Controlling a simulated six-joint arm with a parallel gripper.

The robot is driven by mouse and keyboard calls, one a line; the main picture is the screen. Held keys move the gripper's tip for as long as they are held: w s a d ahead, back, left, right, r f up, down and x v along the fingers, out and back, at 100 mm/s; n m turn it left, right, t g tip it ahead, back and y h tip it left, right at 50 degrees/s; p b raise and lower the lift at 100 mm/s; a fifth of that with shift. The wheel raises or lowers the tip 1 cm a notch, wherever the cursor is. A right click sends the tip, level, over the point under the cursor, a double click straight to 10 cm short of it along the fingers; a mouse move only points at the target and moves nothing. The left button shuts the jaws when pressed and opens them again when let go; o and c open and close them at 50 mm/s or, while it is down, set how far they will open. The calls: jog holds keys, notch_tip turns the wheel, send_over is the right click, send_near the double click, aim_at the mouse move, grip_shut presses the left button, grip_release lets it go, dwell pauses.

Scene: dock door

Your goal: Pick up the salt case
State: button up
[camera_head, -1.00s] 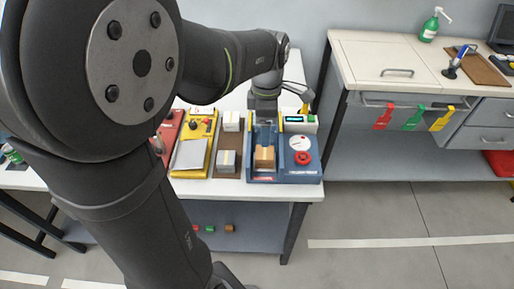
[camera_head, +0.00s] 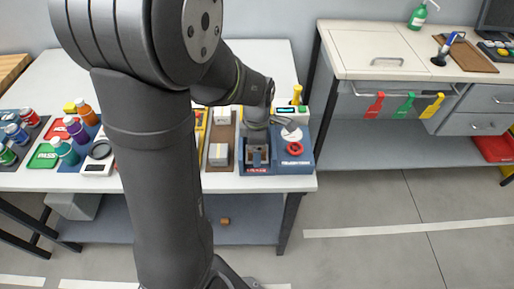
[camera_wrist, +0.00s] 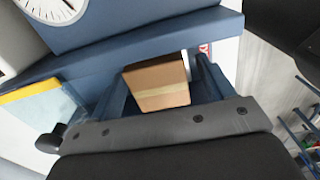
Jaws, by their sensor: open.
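A brown cardboard case (camera_wrist: 157,84) with a pale tape band sits in the blue dock station, between its blue side walls, in the wrist view. No readable label shows which case is the salt case. In the head view my gripper (camera_head: 257,150) is low over the blue station (camera_head: 300,165) and largely hides the case. My gripper is open, with the cardboard case ahead of its grey body in the wrist view. I cannot tell whether the fingers touch it. Pale cases (camera_head: 218,154) stand on a brown strip just left of the station.
The station carries a white dial (camera_wrist: 50,8) and a red ring knob (camera_head: 295,148) right of my gripper. A yellow device lies left of the brown strip. Bottles (camera_head: 85,112) stand farther left. A side bench (camera_head: 365,55) with hanging tags is at the right.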

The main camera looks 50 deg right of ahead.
jog(key=shift+c, duration=0.2)
jog(key=c, duration=1.1)
jog(key=shift+r, duration=0.1)
